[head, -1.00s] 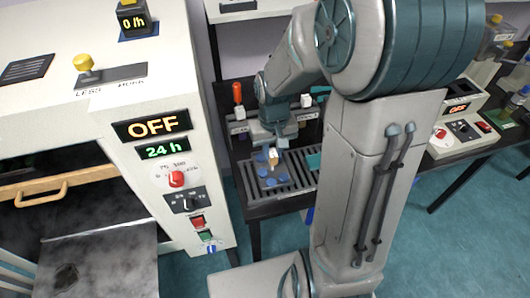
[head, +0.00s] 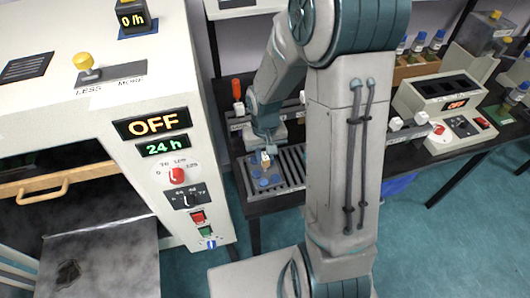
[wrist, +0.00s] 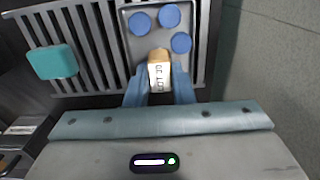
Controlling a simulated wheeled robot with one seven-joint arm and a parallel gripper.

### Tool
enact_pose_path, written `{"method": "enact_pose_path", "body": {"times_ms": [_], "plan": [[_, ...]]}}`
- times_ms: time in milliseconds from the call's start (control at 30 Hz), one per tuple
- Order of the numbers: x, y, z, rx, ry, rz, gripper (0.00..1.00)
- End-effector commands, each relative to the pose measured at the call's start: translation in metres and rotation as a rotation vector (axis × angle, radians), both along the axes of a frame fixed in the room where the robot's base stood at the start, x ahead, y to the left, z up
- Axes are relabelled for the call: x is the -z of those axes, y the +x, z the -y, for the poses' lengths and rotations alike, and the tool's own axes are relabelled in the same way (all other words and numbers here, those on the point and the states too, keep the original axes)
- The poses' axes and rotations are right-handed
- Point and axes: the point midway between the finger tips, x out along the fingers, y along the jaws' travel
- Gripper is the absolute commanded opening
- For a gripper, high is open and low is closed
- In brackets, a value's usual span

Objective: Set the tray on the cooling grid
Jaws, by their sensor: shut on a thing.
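The tray (wrist: 137,48) is a small grey metal tray with several blue discs (wrist: 170,16) in it and a tan handle block with a white label (wrist: 159,74). My gripper (wrist: 159,88) is shut on this handle, its blue fingers on either side. The tray lies over the left end of the cooling grid (wrist: 98,50), a rack of grey slats; I cannot tell whether it touches the slats. In the head view the tray (head: 254,186) and my gripper (head: 265,155) are at the left of the grid (head: 293,163).
A teal block (wrist: 53,62) lies on the grid, left of the tray in the wrist view. The big white oven (head: 165,85) with its display reading OFF stands close at left. A white device (head: 455,110) and bottles stand on the bench at right.

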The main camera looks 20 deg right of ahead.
Motion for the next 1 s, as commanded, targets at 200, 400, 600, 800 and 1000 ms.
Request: {"method": "enact_pose_path", "body": {"times_ms": [200,400,600,800,1000], "plan": [[0.002,0.000,0.000,0.000,0.000,0.000,0.43],[0.002,0.000,0.000,0.000,0.000,0.000,0.43],[-0.008,0.001,0.000,0.001,0.000,0.004,0.43],[-0.045,0.002,0.000,0.002,-0.001,0.008,0.43],[-0.087,0.001,0.000,0.002,0.000,0.007,0.43]]}}
